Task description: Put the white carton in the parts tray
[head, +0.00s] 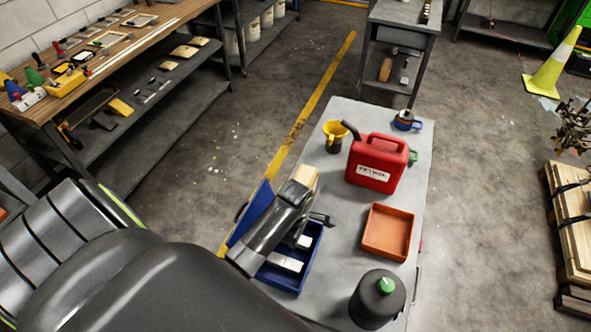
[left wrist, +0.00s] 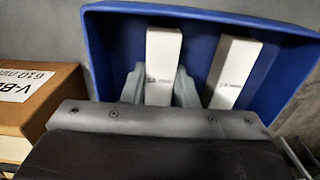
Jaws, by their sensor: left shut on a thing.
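The orange tray (head: 371,249), which looks like the parts tray, is empty on the grey bench. An open blue box (head: 270,278) stands left of it. Two white cartons lie in the box, which also shows in the left wrist view (left wrist: 101,43). My left gripper (left wrist: 160,90) is shut on the left one of these, a white carton (left wrist: 163,60), with a finger on each side. The other white carton (left wrist: 235,72) lies to its right, apart from the fingers. In the head view my left arm partly covers the box and hides the fingertips. My right gripper is not in view.
A brown cardboard box (left wrist: 38,105) stands beside the blue box. A red petrol can (head: 376,163) and yellow funnel (head: 335,129) stand behind the tray. A dark bottle with a green cap (head: 377,302) stands in front of it. Some bench surface between box and tray is clear.

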